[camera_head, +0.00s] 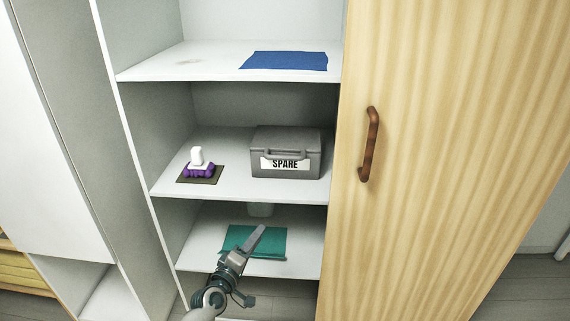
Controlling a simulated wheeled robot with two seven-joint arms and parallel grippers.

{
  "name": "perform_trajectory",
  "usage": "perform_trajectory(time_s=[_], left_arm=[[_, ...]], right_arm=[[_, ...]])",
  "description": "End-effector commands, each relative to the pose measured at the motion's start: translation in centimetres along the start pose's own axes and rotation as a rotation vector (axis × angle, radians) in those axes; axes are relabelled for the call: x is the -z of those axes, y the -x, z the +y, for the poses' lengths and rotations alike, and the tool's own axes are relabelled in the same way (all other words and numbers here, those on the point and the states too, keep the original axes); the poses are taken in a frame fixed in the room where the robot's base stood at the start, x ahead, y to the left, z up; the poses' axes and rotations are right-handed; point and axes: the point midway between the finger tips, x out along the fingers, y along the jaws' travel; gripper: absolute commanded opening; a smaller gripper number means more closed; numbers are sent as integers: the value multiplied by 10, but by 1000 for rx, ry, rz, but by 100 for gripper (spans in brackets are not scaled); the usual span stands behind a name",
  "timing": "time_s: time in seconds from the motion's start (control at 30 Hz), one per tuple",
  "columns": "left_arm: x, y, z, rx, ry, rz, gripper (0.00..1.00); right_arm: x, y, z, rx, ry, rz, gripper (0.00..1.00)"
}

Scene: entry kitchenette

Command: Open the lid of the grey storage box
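The grey storage box (295,143) stands on the middle shelf, against the right side of the open cabinet. Its lid is shut, and a handle and a white "SPARE" label (285,164) are on its front. My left gripper (262,229) is below and in front of the box, in front of the lower shelf, and apart from the box. Its fingers point up and away; they overlap in this view, so I cannot tell whether they are open. My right gripper is not in view.
A purple and white object (199,164) sits on a dark mat left of the box. A blue mat (285,60) lies on the upper shelf and a teal mat (272,240) on the lower shelf. A wooden door (440,150) with a brown handle (370,143) stands to the right.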

Motion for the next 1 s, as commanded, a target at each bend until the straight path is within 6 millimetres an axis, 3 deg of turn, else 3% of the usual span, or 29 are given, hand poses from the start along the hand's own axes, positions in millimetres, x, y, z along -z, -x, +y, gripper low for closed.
perform_trajectory(time_s=[0.03, 0.1, 0.2, 0.3, 0.77, 1.0], left_arm=[[15, -12, 37, -60, 57, 6, 32], [29, -22, 73, -121, 132, 7, 32], [41, -29, 107, -179, 204, 1, 32], [47, -32, 125, -208, 240, -3, 32], [48, -34, 128, -213, 249, -4, 32], [48, -50, 131, -213, 249, -4, 32]], right_arm=[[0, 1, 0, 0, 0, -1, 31], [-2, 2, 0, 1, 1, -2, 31], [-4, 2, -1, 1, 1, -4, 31], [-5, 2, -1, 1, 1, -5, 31], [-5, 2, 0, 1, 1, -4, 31], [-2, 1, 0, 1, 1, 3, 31]])
